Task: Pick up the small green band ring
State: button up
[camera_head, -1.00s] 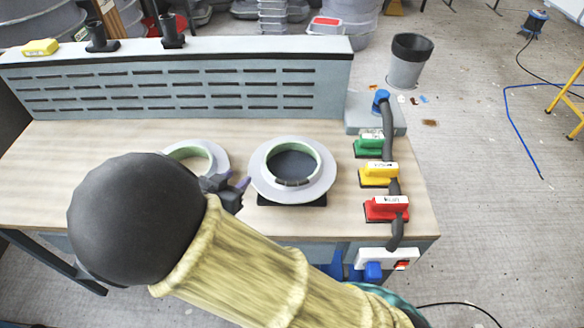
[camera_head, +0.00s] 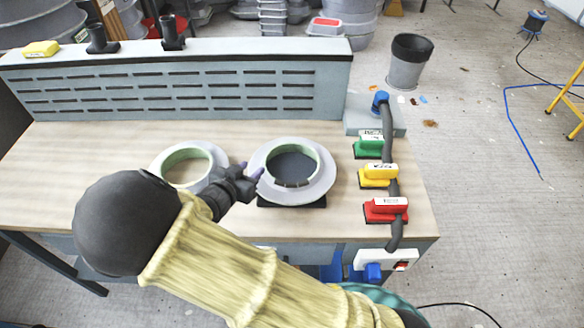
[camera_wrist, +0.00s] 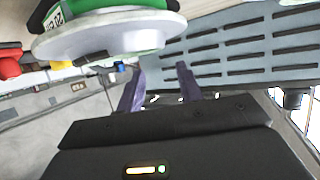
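Two pale ring moulds with green inner bands are on the bench. The smaller ring (camera_head: 159,161) lies at the left, partly behind my arm in the head view. The larger ring (camera_head: 322,180) sits to its right on a black base (camera_head: 292,202). My gripper (camera_head: 251,171) is open, its purple fingers apart and empty, at the left edge of the larger ring in the head view. Contact cannot be told. In the wrist view, a white flange with a green band (camera_wrist: 150,41) and a label fills the upper left, beside the spread fingers (camera_wrist: 160,74).
Green (camera_head: 369,147), yellow (camera_head: 379,176) and red (camera_head: 386,209) handled blocks stand at the bench's right, beside a dark hose (camera_head: 388,135). A slotted grey panel (camera_head: 180,88) rises behind. Bare bench top (camera_head: 50,170) lies at the left.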

aim_at(257, 165)
jog(key=shift+x, duration=2.05)
jog(key=shift+w, duration=0.15)
jog(key=p+x, duration=0.1)
jog(key=x, duration=0.4)
jog(key=shift+f, duration=0.1)
jog(key=shift+a, duration=0.1)
jog(key=shift+c, duration=0.3)
grip_shut()
